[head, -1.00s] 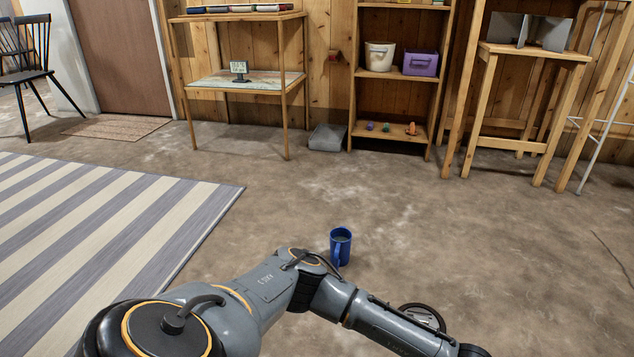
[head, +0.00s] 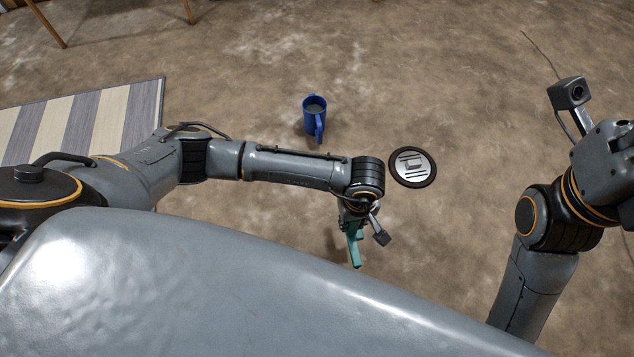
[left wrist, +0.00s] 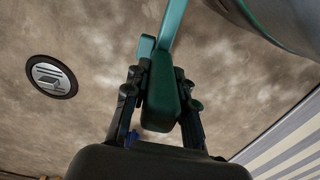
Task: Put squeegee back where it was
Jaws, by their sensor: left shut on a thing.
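The teal squeegee (head: 354,250) is held by my left gripper (head: 356,218) near the middle of the head view, in front of my body. In the left wrist view its dark green handle (left wrist: 161,92) is between the two fingers of the left gripper (left wrist: 159,100), and a lighter teal part extends toward the top edge. The left gripper is shut on it. My right arm is at the right of the head view; its hand (head: 614,152) is partly cut off by the frame edge, and its fingers do not show clearly.
A blue mug (head: 315,116) stands on the floor beyond my left forearm. A round black disc with a silver centre (head: 412,167) lies right of my left wrist, and it shows in the left wrist view (left wrist: 51,77). A striped rug (head: 85,127) lies left. The floor beyond is mostly clear.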

